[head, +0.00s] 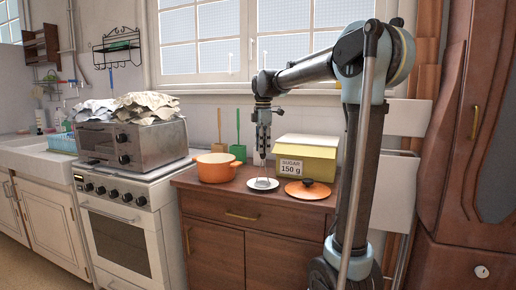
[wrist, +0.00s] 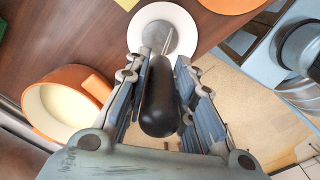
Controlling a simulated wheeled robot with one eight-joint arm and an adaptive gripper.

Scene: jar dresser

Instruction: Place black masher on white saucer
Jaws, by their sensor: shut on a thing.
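My gripper (head: 263,150) points down above the dresser top and is shut on the black masher. In the wrist view, the masher's black handle (wrist: 158,100) lies between the two finger pads (wrist: 160,75). Its thin metal shaft runs away from the handle toward the white saucer (wrist: 137,32), and a grey round part shows over the saucer's middle. In the head view the white saucer (head: 252,185) lies near the dresser's front edge, straight below my gripper. I cannot tell whether the masher's lower end touches the saucer.
An orange pot (head: 214,172) stands left of the saucer, and an orange lid (head: 295,191) with a black knob lies to the right. A yellow sugar box (head: 318,163) stands behind. Two spatulas lean on the wall. A stove with an oven (head: 148,148) adjoins the dresser (head: 250,245).

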